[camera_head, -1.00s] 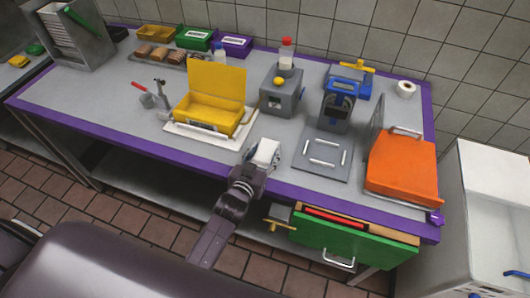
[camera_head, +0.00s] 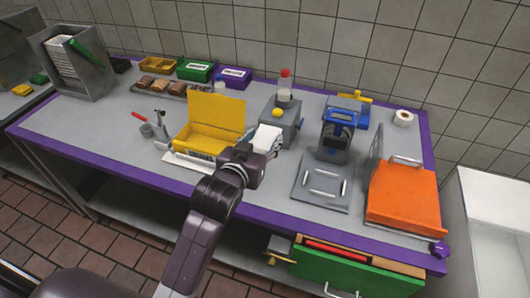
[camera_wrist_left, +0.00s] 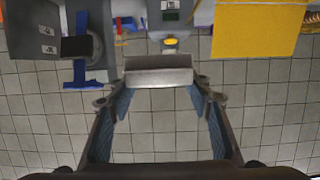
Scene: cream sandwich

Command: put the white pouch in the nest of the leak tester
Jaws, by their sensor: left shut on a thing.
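My left gripper (camera_head: 260,152) is shut on the white pouch (camera_head: 266,138), holding it above the bench between the open yellow box and the grey plate. The pouch also shows between the fingertips in the left wrist view (camera_wrist_left: 158,77), seen edge-on. A flat grey plate (camera_head: 300,203) with white bars set in a square lies to the right of the gripper. A dark device with a blue top (camera_head: 337,130) stands behind it. I cannot tell for sure which machine is the leak tester. My right gripper is in neither view.
The open yellow box (camera_head: 197,137) stands left of the gripper. A grey box with a yellow button (camera_head: 292,134) is just behind the pouch. An orange-lidded machine (camera_head: 402,195) stands at the right, and a green drawer (camera_head: 335,272) is below the bench's purple edge (camera_head: 250,213).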

